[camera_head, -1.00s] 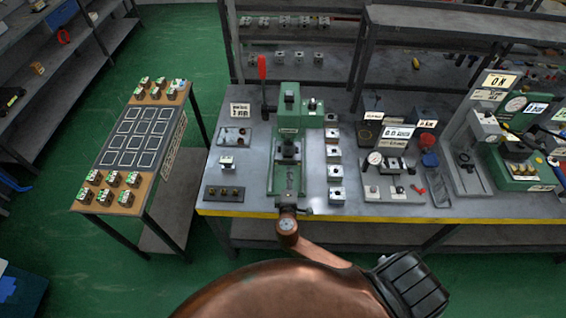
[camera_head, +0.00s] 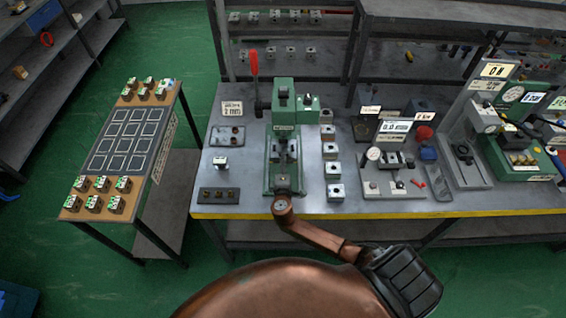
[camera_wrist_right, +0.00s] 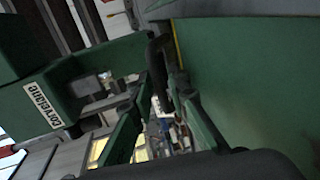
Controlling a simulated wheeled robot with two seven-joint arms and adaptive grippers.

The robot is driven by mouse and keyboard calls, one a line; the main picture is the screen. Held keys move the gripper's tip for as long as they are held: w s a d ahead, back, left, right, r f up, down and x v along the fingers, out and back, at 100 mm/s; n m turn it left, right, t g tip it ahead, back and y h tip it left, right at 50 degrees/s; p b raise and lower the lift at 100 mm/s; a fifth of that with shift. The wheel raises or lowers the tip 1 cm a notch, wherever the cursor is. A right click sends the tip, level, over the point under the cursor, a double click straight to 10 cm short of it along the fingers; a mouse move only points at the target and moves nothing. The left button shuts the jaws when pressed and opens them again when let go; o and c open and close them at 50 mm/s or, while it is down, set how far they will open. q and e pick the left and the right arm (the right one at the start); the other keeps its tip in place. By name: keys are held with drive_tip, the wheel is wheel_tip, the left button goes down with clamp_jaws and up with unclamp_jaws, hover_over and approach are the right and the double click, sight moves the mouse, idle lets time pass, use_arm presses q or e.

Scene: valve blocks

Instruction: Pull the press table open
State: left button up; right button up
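The green press (camera_head: 284,118) stands on the workbench, its red-knobbed lever (camera_head: 254,64) upright at its left. Its low table section (camera_head: 284,172) lies between green side rails, facing the bench's front edge. My right arm reaches in from the lower right, its copper wrist (camera_head: 282,206) directly in front of the press. That wrist hides the fingers and the front handle in the head view. In the right wrist view my right gripper (camera_wrist_right: 163,78) has its two fingers apart, close to a dark curved handle-like part (camera_wrist_right: 160,46); contact is unclear. My left gripper is out of view.
Metal blocks (camera_head: 332,168) line the press's right side; a dark plate (camera_head: 220,196) and small block (camera_head: 221,162) lie left. A gauge fixture (camera_head: 392,186) stands farther right. A side table (camera_head: 158,172) with several small blocks is at left, with green floor between.

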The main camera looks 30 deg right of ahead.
drive_tip(key=shift+c, duration=0.3)
clamp_jaws()
idle(0.3)
